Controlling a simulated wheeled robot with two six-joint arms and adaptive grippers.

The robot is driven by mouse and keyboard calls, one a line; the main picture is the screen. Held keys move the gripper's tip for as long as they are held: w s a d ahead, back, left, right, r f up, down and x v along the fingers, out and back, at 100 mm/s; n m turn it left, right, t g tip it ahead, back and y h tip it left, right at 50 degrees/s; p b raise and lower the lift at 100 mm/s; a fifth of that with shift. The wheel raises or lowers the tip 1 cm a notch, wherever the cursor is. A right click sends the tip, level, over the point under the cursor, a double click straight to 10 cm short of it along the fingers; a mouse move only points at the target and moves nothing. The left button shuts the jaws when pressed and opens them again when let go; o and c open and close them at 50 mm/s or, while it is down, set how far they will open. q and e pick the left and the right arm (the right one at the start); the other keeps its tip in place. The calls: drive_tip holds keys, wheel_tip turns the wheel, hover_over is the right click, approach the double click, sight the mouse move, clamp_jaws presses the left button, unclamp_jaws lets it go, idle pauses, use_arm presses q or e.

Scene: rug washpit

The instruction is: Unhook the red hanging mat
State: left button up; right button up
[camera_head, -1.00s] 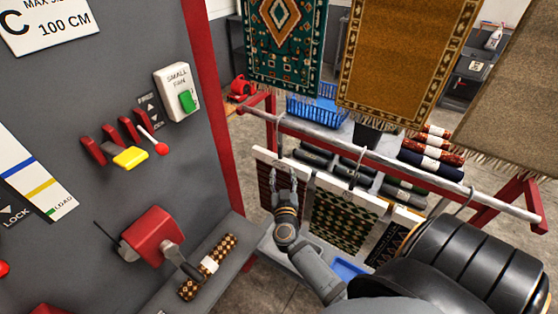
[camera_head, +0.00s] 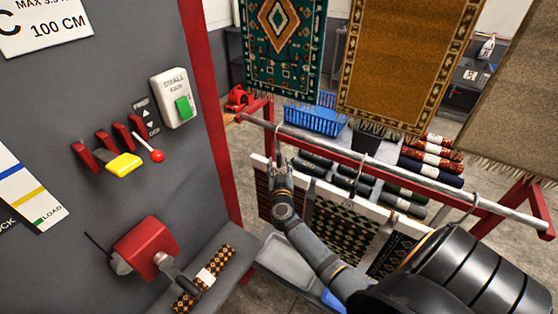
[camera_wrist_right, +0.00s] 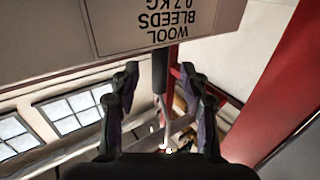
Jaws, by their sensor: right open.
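The red hanging mat (camera_head: 264,196) is dark red with stripes. It hangs by a hook (camera_head: 280,146) at the left end of a metal rail, and my right gripper and arm hide part of it. My right gripper (camera_head: 281,163) is open at the top of the mat's pale header, just below the rail. In the right wrist view the open fingers (camera_wrist_right: 160,72) stand on either side of the hook's dark stem (camera_wrist_right: 160,72), under a header card (camera_wrist_right: 165,22) reading "WOOL BLEEDS 0.7 KG". I cannot tell whether they touch it. My left gripper is not in view.
The rail (camera_head: 400,170) runs right on a red frame. A green patterned mat (camera_head: 338,232) hangs close on the right. Large rugs (camera_head: 390,60) hang above. A grey control panel (camera_head: 110,190) with levers stands left. Rolled rugs and a blue basket (camera_head: 314,119) lie behind.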

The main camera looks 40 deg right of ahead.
drive_tip(key=shift+x, duration=1.3)
clamp_jaws()
drive_tip(key=shift+r, duration=0.1)
wheel_tip(320, 180, up, 4)
drive_tip(key=p, duration=0.5)
drive_tip(key=shift+r, duration=0.2)
drive_tip(key=shift+f, duration=0.1)
